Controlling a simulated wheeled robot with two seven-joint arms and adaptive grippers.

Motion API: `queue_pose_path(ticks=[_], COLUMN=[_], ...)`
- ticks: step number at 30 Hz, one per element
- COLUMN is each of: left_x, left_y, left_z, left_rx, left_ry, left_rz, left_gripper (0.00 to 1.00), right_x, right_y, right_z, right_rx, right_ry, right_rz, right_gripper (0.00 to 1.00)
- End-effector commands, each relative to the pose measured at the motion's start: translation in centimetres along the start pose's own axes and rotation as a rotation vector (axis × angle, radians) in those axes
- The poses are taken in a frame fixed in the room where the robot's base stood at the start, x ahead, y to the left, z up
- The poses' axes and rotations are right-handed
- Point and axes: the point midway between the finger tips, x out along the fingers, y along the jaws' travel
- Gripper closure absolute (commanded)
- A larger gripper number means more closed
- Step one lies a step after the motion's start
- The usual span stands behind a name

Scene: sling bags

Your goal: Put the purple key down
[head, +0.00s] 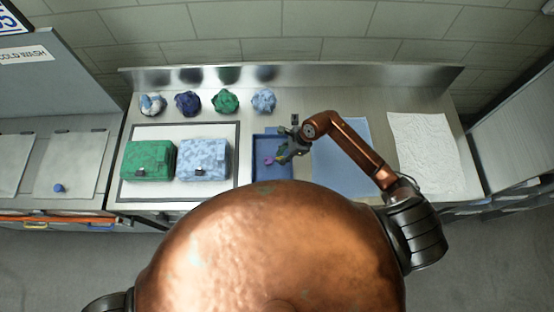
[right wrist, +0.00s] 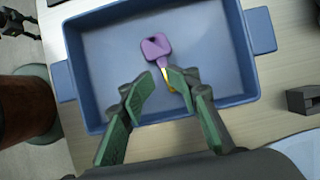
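The purple key (right wrist: 156,46) has a purple head and a yellow shaft. It appears to lie in the blue tray (right wrist: 90,60), its shaft running towards my right gripper (right wrist: 158,88). The gripper's green-padded fingers are spread apart. The shaft's end is partly hidden by the right-hand finger, and I cannot tell whether they touch. In the head view the key (head: 268,160) shows in the tray (head: 264,142), just left of my right gripper (head: 282,157). A dark gripper-like part at the wrist view's top left may be my left gripper (right wrist: 18,22); its fingers are unclear.
Left of the tray, a green bag (head: 148,161) and a light blue bag (head: 203,160) stand on a framed mat. Several crumpled cloths (head: 225,101) lie behind them. A flat blue mat (head: 341,150) and a white towel (head: 422,150) lie to the right. A small dark block (right wrist: 305,98) stands beside the tray.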

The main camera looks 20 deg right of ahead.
Motion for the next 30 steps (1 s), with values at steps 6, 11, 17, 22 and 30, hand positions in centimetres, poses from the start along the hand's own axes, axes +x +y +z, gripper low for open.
queue_pose_path(ticks=[6,11,17,22,30], left_x=[1.4,1.8,2.0,1.9,1.9], left_y=[0.1,0.1,0.1,0.1,0.1], left_z=[0.2,0.3,0.3,0.3,0.3], left_rx=[0.000,0.000,0.001,0.001,0.000], left_ry=[-0.001,-0.002,-0.002,-0.002,-0.002], left_rz=[0.000,0.000,0.000,0.000,0.000], left_gripper=[0.52,0.52,0.52,0.52,0.52], right_x=[-4.6,-6.9,-8.1,-8.2,-8.1], right_y=[-0.1,-0.1,0.0,0.0,0.0], right_z=[-0.1,0.0,0.1,0.1,0.2], right_rx=[-0.004,-0.002,-0.001,0.000,-0.001], right_ry=[0.001,-0.002,-0.003,-0.004,-0.005], right_rz=[-0.004,-0.004,-0.001,-0.001,-0.001], right_gripper=[0.75,0.75,0.75,0.75,0.75])
